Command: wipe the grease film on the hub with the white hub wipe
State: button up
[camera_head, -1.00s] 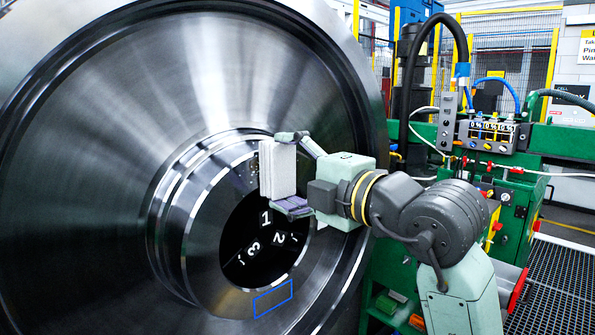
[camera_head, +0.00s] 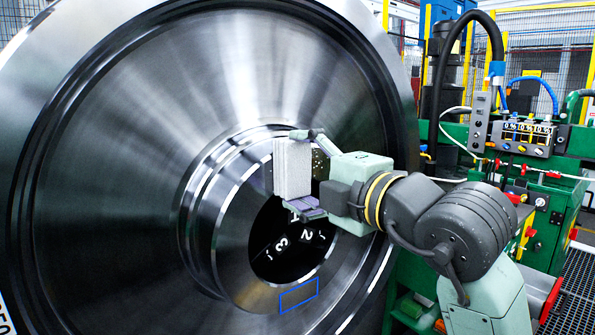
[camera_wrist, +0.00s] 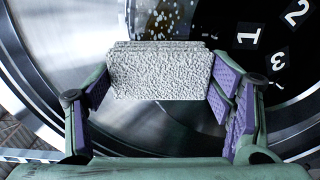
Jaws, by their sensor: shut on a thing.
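The white hub wipe (camera_head: 292,168) is a pale, rough-textured block held upright in front of the hub. My gripper (camera_head: 297,172) is shut on it, one finger at its top and a purple-padded finger at its bottom. In the wrist view the wipe (camera_wrist: 160,74) sits between both fingers. The hub (camera_head: 210,225) is a shiny steel ring around a dark bore with white numbers. Pale specks (camera_wrist: 165,18) show just beyond the wipe; I cannot tell whether they are the grease film. I cannot tell whether the wipe touches the hub.
A blue outlined rectangle (camera_head: 299,295) marks the lower hub face. The large wheel disc (camera_head: 110,180) fills the left and middle. A green machine with a gauge panel (camera_head: 527,133) stands at the right, beside my arm.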

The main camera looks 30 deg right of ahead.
jog(key=shift+w+d+p, duration=0.2)
jog(key=shift+d+p, duration=0.15)
jog(key=shift+d, duration=1.4)
jog(key=shift+w+d+p, duration=0.15)
jog(key=shift+d+p, duration=0.15)
jog(key=shift+d, duration=1.4)
jog(key=shift+s+d, duration=0.2)
jog(key=shift+s, duration=2.75)
jog(key=s, duration=0.3)
jog(key=shift+d, duration=0.1)
jog(key=shift+w, duration=0.1)
jog(key=w, duration=0.6)
jog(key=shift+w+a, duration=0.25)
jog(key=shift+w, duration=0.05)
